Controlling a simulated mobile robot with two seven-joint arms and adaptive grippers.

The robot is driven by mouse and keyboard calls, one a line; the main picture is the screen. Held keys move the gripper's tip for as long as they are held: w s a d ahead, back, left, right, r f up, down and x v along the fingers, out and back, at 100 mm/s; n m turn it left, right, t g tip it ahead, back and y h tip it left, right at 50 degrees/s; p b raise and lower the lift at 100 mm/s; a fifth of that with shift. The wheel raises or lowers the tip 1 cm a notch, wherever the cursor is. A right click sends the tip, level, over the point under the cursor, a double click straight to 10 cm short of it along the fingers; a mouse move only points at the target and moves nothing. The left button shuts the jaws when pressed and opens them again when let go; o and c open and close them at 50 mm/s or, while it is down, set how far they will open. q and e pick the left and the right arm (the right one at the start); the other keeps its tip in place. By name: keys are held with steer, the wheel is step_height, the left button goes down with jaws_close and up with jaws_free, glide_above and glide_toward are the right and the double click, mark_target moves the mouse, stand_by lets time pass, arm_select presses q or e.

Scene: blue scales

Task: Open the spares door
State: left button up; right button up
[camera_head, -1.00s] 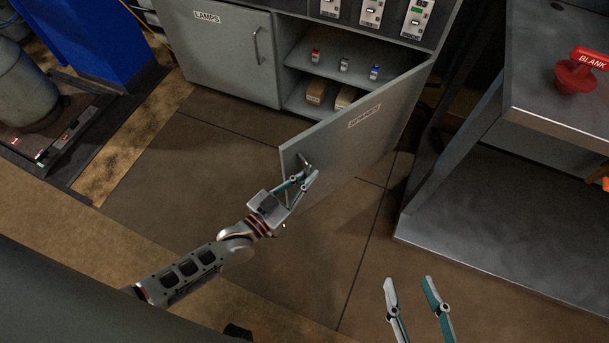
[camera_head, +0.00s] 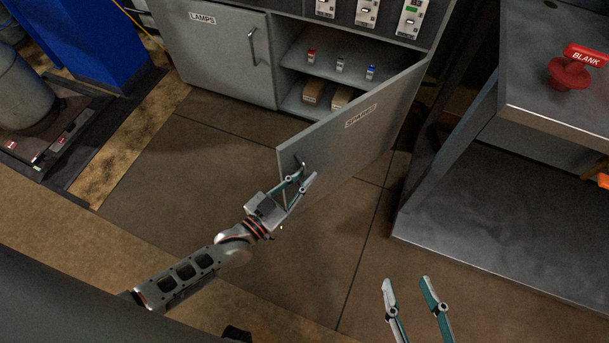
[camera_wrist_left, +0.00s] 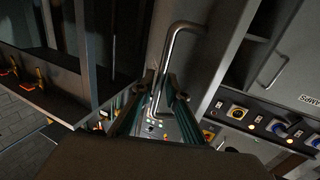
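The spares door (camera_head: 345,140) is a grey panel with a SPARES label. It stands swung wide open from the cabinet, hinged at its right side. Its metal bar handle (camera_wrist_left: 178,45) is near the free edge and runs between my left fingers in the left wrist view. My left gripper (camera_head: 307,173) is at this handle, its fingers drawn in around the bar; small gaps beside the bar are hard to judge. It also shows in the left wrist view (camera_wrist_left: 160,78). My right gripper (camera_head: 408,281) is open and empty, low in the head view, away from the door.
The open compartment (camera_head: 325,80) holds several small items and boxes on two shelves. The lamps door (camera_head: 215,60) beside it is closed. A grey bench (camera_head: 560,110) with a red BLANK knob (camera_head: 570,73) stands right. The floor (camera_head: 210,150) left of the door is clear.

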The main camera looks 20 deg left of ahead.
arm_select(q)
steer(key=v, duration=0.7)
steer(key=shift+s+a, duration=0.1)
steer(key=shift+a, duration=0.05)
